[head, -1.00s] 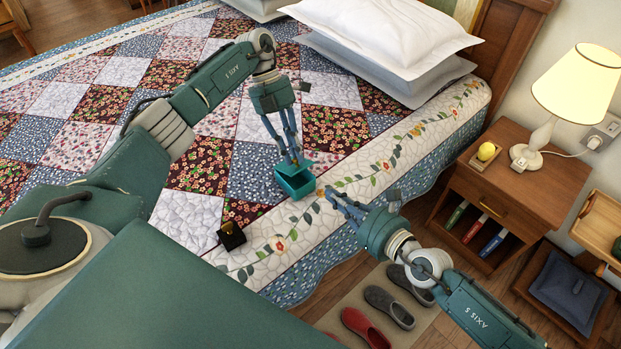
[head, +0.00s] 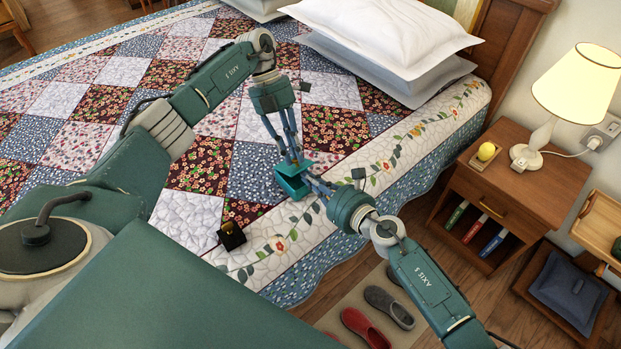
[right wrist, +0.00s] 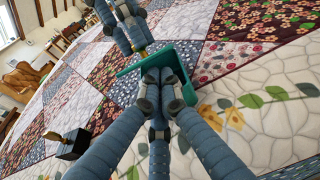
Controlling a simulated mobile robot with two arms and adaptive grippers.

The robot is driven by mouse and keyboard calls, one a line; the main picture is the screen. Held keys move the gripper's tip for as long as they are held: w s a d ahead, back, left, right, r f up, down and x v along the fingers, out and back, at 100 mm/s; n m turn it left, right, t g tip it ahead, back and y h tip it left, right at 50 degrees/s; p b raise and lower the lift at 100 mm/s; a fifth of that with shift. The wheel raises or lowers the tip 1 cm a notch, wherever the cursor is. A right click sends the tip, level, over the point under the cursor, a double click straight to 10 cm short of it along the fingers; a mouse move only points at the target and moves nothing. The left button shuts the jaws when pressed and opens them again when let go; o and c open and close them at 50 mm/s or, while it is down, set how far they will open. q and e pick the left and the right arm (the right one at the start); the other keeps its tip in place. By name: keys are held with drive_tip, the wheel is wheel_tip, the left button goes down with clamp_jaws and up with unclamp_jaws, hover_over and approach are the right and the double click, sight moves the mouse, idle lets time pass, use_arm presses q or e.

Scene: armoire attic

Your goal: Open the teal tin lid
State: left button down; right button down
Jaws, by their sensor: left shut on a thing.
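The teal tin (head: 294,188) rests on the quilt near the bed's right side. Its teal upper part shows above a darker gap, but how far the lid stands open is hard to tell. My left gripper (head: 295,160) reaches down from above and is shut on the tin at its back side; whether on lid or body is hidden. My right gripper (head: 312,184) is at the tin's right side, close against it. In the right wrist view its fingers (right wrist: 161,85) are drawn together in front of the teal tin (right wrist: 191,62) and cover its middle. Contact cannot be told.
A small dark box (head: 231,236) with a gold-coloured bit on top sits on the quilt left of the tin. White pillows (head: 390,45) lie at the bed's head. A nightstand (head: 535,170) with a lit lamp (head: 575,90) stands right. The quilt left of the tin is mostly clear.

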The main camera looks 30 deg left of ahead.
drive_tip(key=shift+w+a+r, duration=0.15)
drive_tip(key=shift+a+r, duration=0.2)
drive_tip(key=shift+r, duration=0.45)
use_arm(q)
drive_tip(key=shift+f, duration=0.1)
use_arm(e)
drive_tip(key=shift+r, duration=0.1)
use_arm(q)
drive_tip(key=c, duration=1.7)
unclamp_jaws()
drive_tip(key=shift+o, duration=0.2)
